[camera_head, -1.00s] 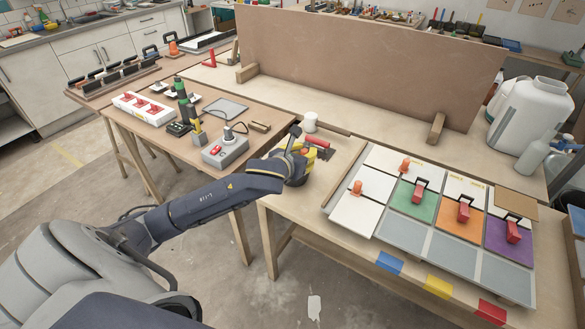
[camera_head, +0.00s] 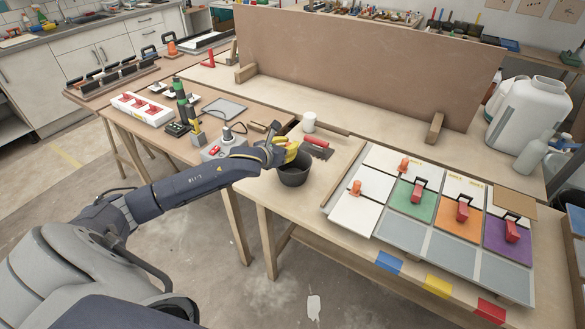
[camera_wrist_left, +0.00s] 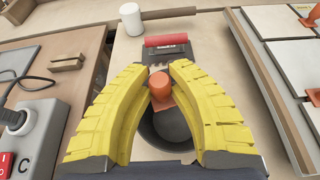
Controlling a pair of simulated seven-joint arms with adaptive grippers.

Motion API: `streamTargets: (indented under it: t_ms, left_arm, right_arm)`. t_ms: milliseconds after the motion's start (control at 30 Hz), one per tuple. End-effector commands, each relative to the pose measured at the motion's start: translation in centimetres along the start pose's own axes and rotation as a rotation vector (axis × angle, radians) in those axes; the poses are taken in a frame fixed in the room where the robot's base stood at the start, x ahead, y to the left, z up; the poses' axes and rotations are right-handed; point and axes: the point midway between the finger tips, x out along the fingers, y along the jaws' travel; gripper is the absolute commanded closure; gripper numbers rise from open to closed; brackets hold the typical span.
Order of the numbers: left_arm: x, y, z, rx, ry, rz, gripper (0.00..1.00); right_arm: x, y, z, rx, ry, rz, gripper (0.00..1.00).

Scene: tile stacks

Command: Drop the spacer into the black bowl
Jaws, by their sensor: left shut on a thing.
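My left gripper (camera_head: 290,151), with yellow fingers, is shut on the orange spacer. In the left wrist view the spacer (camera_wrist_left: 160,84) shows as a short orange cylinder with a flat orange foot, between the fingertips (camera_wrist_left: 161,80). The black bowl (camera_head: 294,174) stands on the table, just below and in front of the gripper in the head view. In the left wrist view the bowl (camera_wrist_left: 152,128) lies behind and below the spacer, partly covered by the fingers. The spacer is hard to make out in the head view. My right gripper is not in view.
A grey control box (camera_head: 222,146) is at left. Tiles with other orange spacers (camera_head: 404,166) and red-handled suction lifters (camera_head: 463,210) are at right.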

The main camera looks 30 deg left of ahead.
Motion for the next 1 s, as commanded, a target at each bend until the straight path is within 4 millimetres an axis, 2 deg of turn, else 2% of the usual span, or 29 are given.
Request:
streamTargets:
  t_ms: [300,800,833,1000]
  left_arm:
    - [1.0,-0.1,-2.4,-0.001,0.000,0.000,0.93]
    - [1.2,0.0,-3.0,0.000,0.000,0.000,0.93]
    - [1.2,0.0,-3.0,0.000,0.000,0.000,0.78]
    - [1.2,0.0,-3.0,0.000,0.000,0.000,0.58]
  right_arm:
    - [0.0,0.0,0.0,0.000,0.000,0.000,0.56]
    - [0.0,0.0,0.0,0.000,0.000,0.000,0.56]
    - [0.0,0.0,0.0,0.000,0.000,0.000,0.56]
    - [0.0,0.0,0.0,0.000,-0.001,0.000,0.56]
